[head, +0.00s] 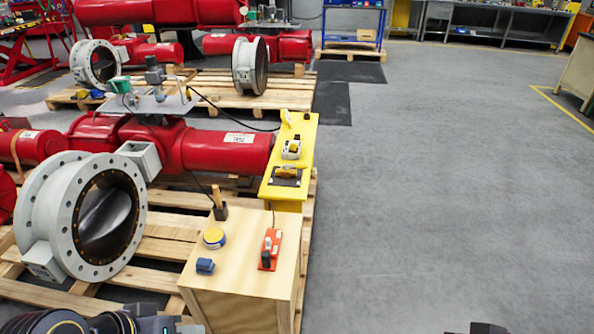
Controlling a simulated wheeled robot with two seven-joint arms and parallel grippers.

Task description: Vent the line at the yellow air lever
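A narrow yellow stand (269,189) stands at the right end of a red actuator (215,150). On its top are a yellow upright piece (286,118) at the far end, a white fitting with a yellow-and-black part (291,149) in the middle, and a yellow handle-like piece (287,171) on a dark plate at the near end. Which of these is the air lever I cannot tell for sure, nor how it is set. Dark parts of my arms show at the bottom left and bottom right edges. No gripper fingers show, and nothing of mine touches the stand.
A wooden box (240,285) in front of the stand carries a red-orange tool (270,249), a yellow-and-blue round tin (214,237), a blue block (205,266) and a wooden-handled brush (219,204). The floor (440,200) at right is clear.

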